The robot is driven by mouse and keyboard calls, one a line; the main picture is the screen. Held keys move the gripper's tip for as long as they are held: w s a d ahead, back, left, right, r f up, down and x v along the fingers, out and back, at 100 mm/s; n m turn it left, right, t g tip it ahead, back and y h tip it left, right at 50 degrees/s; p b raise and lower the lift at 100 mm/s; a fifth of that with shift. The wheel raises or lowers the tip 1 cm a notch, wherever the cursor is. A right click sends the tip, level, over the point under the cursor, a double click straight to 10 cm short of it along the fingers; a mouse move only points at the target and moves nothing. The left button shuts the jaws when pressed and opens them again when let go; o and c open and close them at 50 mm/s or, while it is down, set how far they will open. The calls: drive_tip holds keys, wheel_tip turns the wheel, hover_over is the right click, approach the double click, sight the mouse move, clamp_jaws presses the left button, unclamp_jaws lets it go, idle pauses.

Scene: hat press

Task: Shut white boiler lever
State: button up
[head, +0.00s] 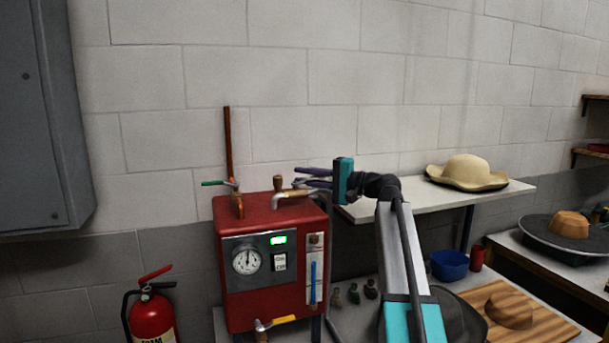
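A red boiler (270,262) stands left of centre in the head view. On its top right is a valve with a brown knob (279,183) and a pale grey-white part (284,198); I cannot tell clearly which piece is the white lever or how it is turned. My gripper (296,178) reaches in from the right above the boiler's top. Its two dark purple fingers point left and look spread apart, with the tips close to the valve. I cannot tell whether they touch it. I see nothing held between them.
The boiler also has a green lever (213,183) by a copper pipe (228,142), a yellow lever (280,320) low in front, and a gauge (246,261). A white shelf (405,200) with a cream hat (467,170) lies right. A fire extinguisher (152,317) stands left.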

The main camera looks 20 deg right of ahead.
drive_tip(key=shift+a, duration=0.1)
drive_tip(key=shift+c, duration=0.5)
clamp_jaws()
idle(1.0)
